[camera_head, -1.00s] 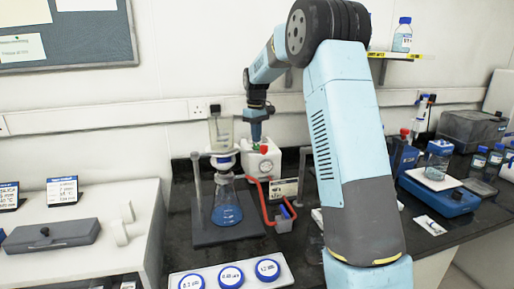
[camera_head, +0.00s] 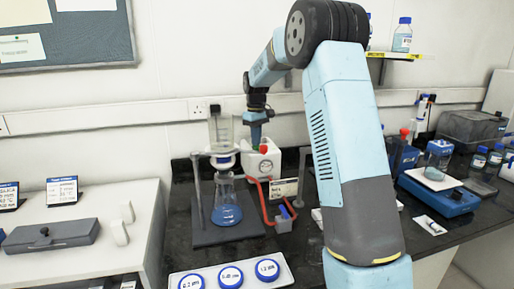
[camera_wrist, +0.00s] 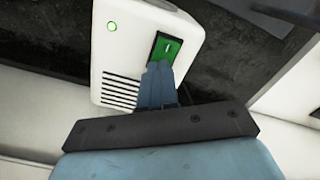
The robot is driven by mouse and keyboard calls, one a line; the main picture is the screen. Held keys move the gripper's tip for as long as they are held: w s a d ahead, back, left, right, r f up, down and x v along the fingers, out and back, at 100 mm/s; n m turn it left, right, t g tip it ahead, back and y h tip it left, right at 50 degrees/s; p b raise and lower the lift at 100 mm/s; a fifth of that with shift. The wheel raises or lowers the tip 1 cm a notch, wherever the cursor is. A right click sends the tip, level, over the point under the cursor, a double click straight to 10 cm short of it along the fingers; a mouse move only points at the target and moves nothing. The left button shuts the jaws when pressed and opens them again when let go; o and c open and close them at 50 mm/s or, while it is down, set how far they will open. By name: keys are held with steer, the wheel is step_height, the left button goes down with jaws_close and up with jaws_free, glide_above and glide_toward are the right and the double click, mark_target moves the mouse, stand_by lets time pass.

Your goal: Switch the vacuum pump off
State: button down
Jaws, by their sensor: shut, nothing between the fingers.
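The vacuum pump (camera_head: 272,160) is a white box on the dark bench at the back, behind the glass flask. In the wrist view the pump (camera_wrist: 120,62) shows a green rocker switch (camera_wrist: 172,46) in a dark frame and a small lit green lamp (camera_wrist: 112,27). My gripper (camera_head: 257,147) reaches down over the pump's top. In the wrist view my gripper (camera_wrist: 160,66) is shut and empty, its fingertips overlapping the lower part of the switch. I cannot tell whether they touch it. The fingers hide that part of the switch.
A flask with blue liquid (camera_head: 226,212) and a clear funnel stand (camera_head: 198,200) are left of the pump. A red hose (camera_head: 264,208) runs down in front of it. A white tray with blue-lidded dishes (camera_head: 286,272) lies nearer. The wall is close behind.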

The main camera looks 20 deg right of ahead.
steer(key=shift+f, duration=0.2)
steer(key=shift+r, duration=3.55)
